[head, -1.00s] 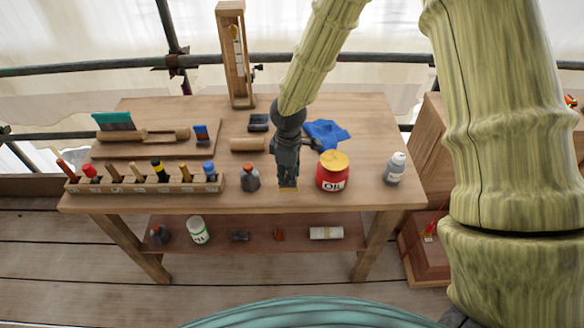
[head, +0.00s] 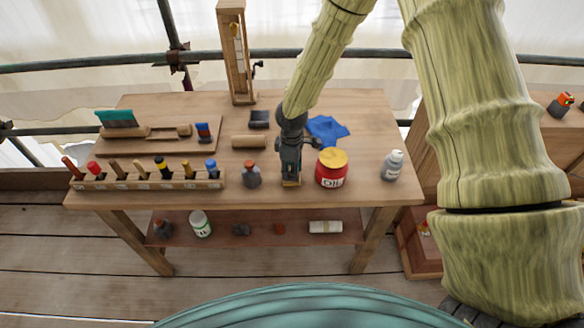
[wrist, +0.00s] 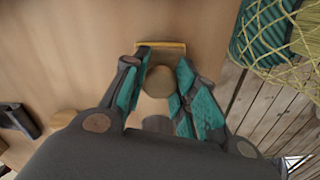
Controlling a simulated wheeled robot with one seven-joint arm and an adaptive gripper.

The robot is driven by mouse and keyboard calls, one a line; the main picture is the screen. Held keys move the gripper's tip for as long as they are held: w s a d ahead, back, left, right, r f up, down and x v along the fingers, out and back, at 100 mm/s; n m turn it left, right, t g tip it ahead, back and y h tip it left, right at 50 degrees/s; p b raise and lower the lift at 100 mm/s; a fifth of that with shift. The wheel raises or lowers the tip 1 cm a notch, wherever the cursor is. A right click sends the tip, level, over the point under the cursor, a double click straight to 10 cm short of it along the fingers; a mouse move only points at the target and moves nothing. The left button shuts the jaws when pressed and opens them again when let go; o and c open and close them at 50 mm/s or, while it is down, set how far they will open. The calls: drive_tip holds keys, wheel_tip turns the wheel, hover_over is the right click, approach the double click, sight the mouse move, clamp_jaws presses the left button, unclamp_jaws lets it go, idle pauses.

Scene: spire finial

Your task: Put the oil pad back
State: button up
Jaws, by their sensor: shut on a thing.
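My gripper (head: 290,180) is low over the front middle of the workbench in the head view. It is shut on a small tan piece, which I take to be the oil pad (head: 291,184). In the wrist view the teal-lined fingers of my gripper (wrist: 172,95) stand either side of its round wooden knob (wrist: 172,87). A flat yellowish edge of the pad (wrist: 160,45) shows beyond the fingertips. I cannot tell whether the pad touches the bench. A red jar marked OIL with a yellow top (head: 331,170) stands just right of my gripper.
A dark bottle with a reddish cap (head: 251,174) stands close left of my gripper. A wooden rack of tools (head: 146,180) lies along the left front edge. A blue cloth (head: 326,129) lies behind the jar, and a grey bottle (head: 392,165) stands at the right.

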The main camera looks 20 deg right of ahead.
drive_tip(key=shift+f, duration=0.2)
drive_tip(key=o, duration=1)
drive_tip(key=shift+r, duration=0.1)
drive_tip(key=shift+r+b, duration=1.4)
drive_tip(key=shift+r, duration=4.7)
